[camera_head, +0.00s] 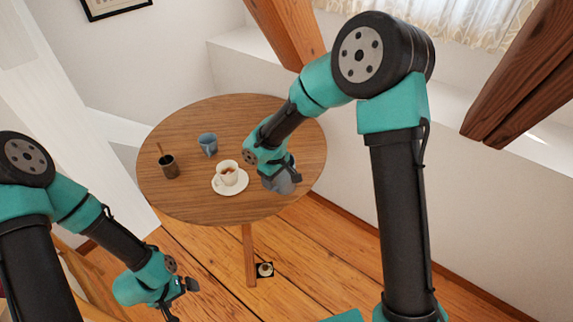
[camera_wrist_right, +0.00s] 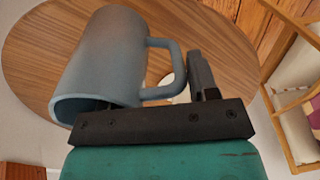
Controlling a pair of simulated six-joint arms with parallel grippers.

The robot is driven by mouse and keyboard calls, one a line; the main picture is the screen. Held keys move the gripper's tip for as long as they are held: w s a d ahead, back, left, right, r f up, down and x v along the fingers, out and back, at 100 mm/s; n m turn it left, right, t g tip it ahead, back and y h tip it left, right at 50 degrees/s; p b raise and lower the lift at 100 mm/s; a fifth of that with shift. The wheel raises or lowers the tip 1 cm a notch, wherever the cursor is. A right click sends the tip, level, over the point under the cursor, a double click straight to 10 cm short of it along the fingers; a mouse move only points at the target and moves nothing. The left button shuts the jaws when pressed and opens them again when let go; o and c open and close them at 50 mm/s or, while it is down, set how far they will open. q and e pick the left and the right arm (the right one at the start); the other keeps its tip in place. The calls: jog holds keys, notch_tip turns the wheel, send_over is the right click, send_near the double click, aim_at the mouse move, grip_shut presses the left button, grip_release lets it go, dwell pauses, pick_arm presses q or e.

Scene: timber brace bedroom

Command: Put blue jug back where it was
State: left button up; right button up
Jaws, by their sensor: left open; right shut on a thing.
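The blue jug (camera_head: 283,182) is in my right gripper (camera_head: 287,170), over the right part of the round wooden table (camera_head: 190,205). In the right wrist view the jug (camera_wrist_right: 108,55) is a blue-grey vessel with its rim at the lower left and its handle beside the visible finger (camera_wrist_right: 203,75). My right gripper is shut on it; the jug hides the other finger. In the head view the arm partly covers the jug, and I cannot tell whether it touches the table. My left gripper (camera_head: 183,298) is open and empty, low in front of the table.
A white cup (camera_head: 228,173) with brown liquid stands on a saucer (camera_head: 217,188) just left of the jug. A smaller blue mug (camera_head: 208,144) and a dark pot (camera_head: 168,167) with a stick stand further left. The table's back is clear. Timber braces (camera_head: 288,30) rise behind.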

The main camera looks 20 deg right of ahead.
jog(key=w+d, duration=0.1)
jog(key=w, duration=0.6)
jog(key=w+d+f, duration=0.1)
jog(key=w+d, duration=0.1)
jog(key=w, duration=0.6)
jog(key=shift+d+f, duration=0.2)
jog(key=shift+d, duration=0.05)
jog(key=shift+w+d+f, duration=0.1)
jog(key=shift+w+f, duration=0.05)
jog(key=shift+f, duration=0.75)
jog(key=shift+w+f, duration=0.15)
jog(key=shift+f, duration=0.75)
jog(key=shift+f, duration=0.15)
jog(key=o, duration=1.4)
jog(key=shift+c, duration=0.2)
